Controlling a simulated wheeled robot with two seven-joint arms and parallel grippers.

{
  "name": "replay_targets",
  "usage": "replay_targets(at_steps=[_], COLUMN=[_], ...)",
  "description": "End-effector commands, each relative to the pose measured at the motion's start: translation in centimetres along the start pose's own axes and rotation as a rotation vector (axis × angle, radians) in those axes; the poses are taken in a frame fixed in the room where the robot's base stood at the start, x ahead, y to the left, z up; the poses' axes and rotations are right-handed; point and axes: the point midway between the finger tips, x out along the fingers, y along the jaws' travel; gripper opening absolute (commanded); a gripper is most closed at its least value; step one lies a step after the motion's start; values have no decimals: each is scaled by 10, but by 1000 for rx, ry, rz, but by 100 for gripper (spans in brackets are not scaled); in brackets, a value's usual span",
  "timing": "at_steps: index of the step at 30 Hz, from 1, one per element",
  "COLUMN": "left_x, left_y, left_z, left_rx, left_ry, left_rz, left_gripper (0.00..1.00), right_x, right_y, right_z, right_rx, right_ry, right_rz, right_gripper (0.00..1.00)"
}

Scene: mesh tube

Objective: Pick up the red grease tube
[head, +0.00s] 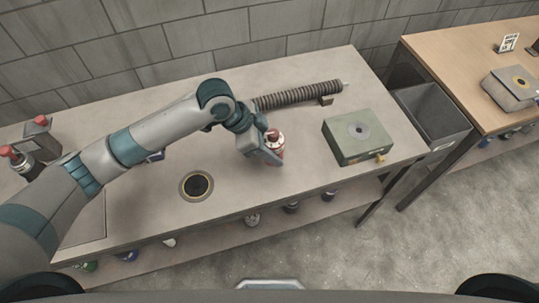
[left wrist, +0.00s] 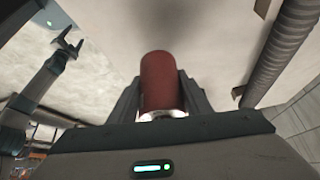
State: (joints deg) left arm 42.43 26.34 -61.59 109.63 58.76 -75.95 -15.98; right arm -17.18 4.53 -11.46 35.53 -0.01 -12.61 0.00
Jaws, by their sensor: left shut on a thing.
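The red grease tube (head: 275,141) is in the middle of the grey workbench in the head view, with a pale band near its top. My left gripper (head: 269,152) is around it and shut on it. In the left wrist view the red tube (left wrist: 162,82) stands between the two fingers of the left gripper (left wrist: 160,98). Whether the tube touches the bench or hangs just above it, I cannot tell. My right gripper does not show clearly in the head view; an arm with an open two-finger gripper (left wrist: 68,45) shows at the left of the left wrist view.
A ribbed hose (head: 298,95) lies behind the gripper along the bench. A green box (head: 357,137) sits to the right. A round black-centred ring (head: 196,186) is set in front. A grey bin (head: 432,112) stands between the bench and a wooden table (head: 470,50). Red-capped items (head: 14,155) stand at left.

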Motion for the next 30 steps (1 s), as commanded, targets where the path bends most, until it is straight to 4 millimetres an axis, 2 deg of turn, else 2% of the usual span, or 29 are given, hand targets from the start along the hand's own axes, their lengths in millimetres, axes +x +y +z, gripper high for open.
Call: replay_targets(at_steps=[1, 6, 15, 21, 30], left_x=[3, -1, -6, -8, -9], left_y=[8, 25, 49, 56, 57], left_z=[-12, -47, -95, -109, -110], left_rx=[8, 9, 3, 2, 1], left_ry=[6, 6, 4, 2, 1], left_rz=[4, 2, 3, 2, 3], left_gripper=[14, 14, 14, 14, 14], right_x=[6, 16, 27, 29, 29], right_y=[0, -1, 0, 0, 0], right_z=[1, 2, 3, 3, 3], right_rx=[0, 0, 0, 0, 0], right_ry=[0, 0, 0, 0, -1], right_rz=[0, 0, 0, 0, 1], right_gripper=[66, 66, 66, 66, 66])
